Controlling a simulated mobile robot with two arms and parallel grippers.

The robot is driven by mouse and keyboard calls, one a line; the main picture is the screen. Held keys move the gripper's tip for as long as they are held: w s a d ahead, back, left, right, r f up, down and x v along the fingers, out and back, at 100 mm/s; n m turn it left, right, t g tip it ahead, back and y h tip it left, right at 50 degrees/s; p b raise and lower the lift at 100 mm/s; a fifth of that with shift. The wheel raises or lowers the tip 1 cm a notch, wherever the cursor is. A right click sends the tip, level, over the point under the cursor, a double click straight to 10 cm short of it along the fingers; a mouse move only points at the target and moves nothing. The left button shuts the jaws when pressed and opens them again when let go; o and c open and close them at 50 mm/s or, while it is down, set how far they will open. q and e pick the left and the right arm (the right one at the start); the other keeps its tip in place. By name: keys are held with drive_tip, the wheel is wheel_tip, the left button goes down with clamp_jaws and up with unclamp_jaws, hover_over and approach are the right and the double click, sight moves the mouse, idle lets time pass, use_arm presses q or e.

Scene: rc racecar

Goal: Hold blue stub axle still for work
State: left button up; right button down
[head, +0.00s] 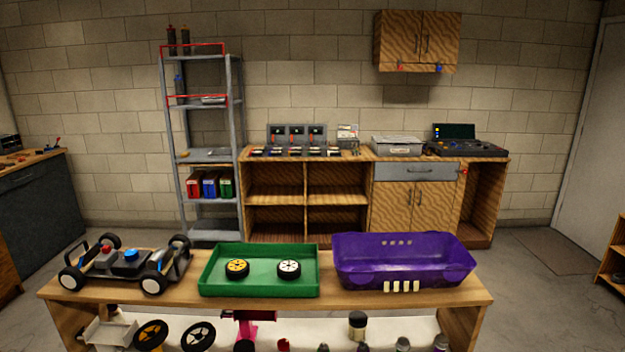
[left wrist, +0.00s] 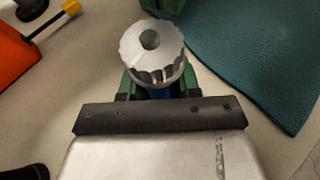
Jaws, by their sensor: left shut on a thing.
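In the left wrist view, my left gripper (left wrist: 156,90) has dark green fingers on either side of a small blue part (left wrist: 158,93), which looks like the blue stub axle. The gripper is shut on it. Only a sliver of blue shows. A round silver piece with a notched rim and a dark centre hole (left wrist: 149,50) sits in front of the blue part and hides most of it. Whether the two are joined I cannot tell. I cannot make out the axle or either gripper in the head view.
The wrist view shows a teal mat (left wrist: 260,60) and an orange-red object (left wrist: 18,62) on a pale surface. In the head view, a racecar (head: 128,262), a green tray (head: 260,288) with two wheels and a purple bin (head: 403,262) stand on a wooden bench (head: 330,300). Loose parts lie below.

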use_arm(q)
drive_tip(key=shift+s+d, duration=0.15)
drive_tip(key=shift+d, duration=0.05)
use_arm(e)
drive_tip(key=shift+s+f, duration=0.5)
drive_tip(key=shift+f, duration=0.05)
drive_tip(key=shift+d, duration=0.1)
use_arm(q)
drive_tip(key=shift+a, duration=0.1)
drive_tip(key=shift+f, duration=0.1)
drive_tip(key=shift+a, duration=0.1)
use_arm(e)
drive_tip(key=a+v, duration=0.1)
drive_tip(key=v, duration=0.5)
drive_tip(key=shift+d+r, duration=0.2)
drive_tip(key=shift+r, duration=0.15)
drive_tip(key=shift+w, duration=0.15)
